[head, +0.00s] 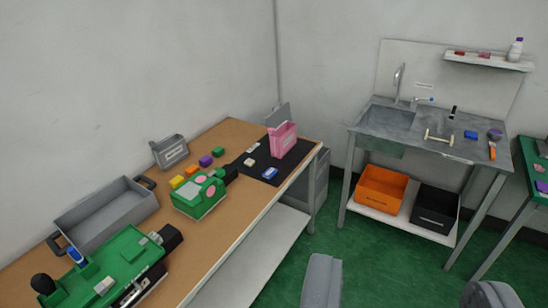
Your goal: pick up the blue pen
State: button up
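I cannot make out a blue pen for certain. A small blue and white object (76,255) stands at the back left of a green fixture (115,268) on the wooden workbench; it is too small to identify. A blue and white block (270,173) lies on the black mat (262,162) at the bench's far end, beside a pink holder (284,138). My gripper (404,290) shows as two grey fingers at the bottom edge, wide apart with nothing between them. It is over the green floor, right of the bench.
The workbench (240,213) also bears a grey tray (105,212), a grey bin (171,152), a second green fixture (200,196) and several coloured blocks. A metal sink table (400,136) stands at the back right, with orange (381,190) and black (434,208) crates beneath. Green floor (400,255) lies between.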

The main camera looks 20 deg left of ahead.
aim_at(72, 251)
jog(key=u, duration=0.55)
jog(key=i, duration=1.05)
jog(key=u, duration=1.05)
jog(key=i, duration=0.6)
jog(key=u, duration=0.35)
jog(key=k, duration=0.9)
jog(key=u, duration=0.2)
jog(key=i, duration=0.9)
jog(key=z, duration=0.1)
